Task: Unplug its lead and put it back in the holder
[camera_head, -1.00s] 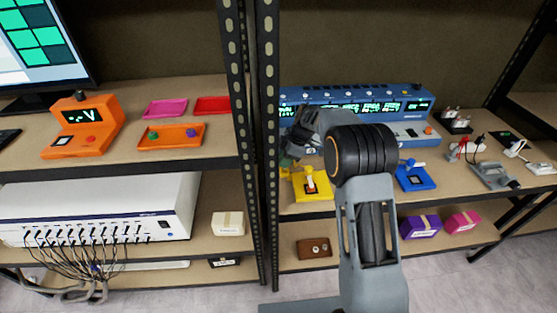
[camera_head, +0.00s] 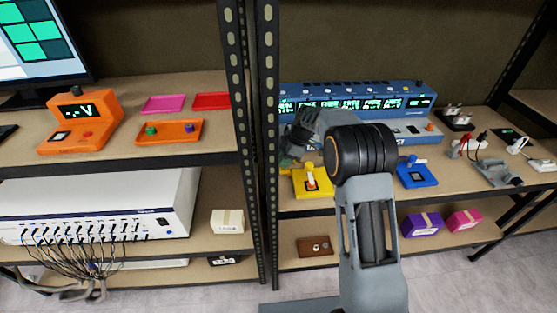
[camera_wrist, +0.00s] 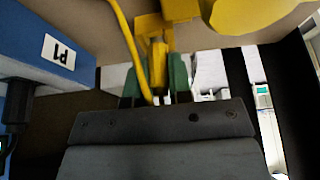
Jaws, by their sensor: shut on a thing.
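My gripper (camera_wrist: 156,80) has green fingers shut on a yellow plug (camera_wrist: 158,62) in the wrist view. A yellow lead (camera_wrist: 127,32) arcs up beside the plug. Just beyond the plug is a yellow block (camera_wrist: 180,8); I cannot tell whether they touch. The blue instrument (camera_wrist: 52,50) with a P1 label is at the left of that view, apart from the plug. In the head view the blue instrument (camera_head: 415,101) spans the shelf back. A yellow unit (camera_head: 312,183) with a lever stands in front of it. My arm hides most of the gripper there.
A black upright post (camera_head: 252,150) stands close to the left of my gripper. A blue lever unit (camera_head: 416,176) and a grey power device (camera_head: 496,172) stand to the right on the shelf. An orange meter (camera_head: 85,120) and trays are on the left shelf.

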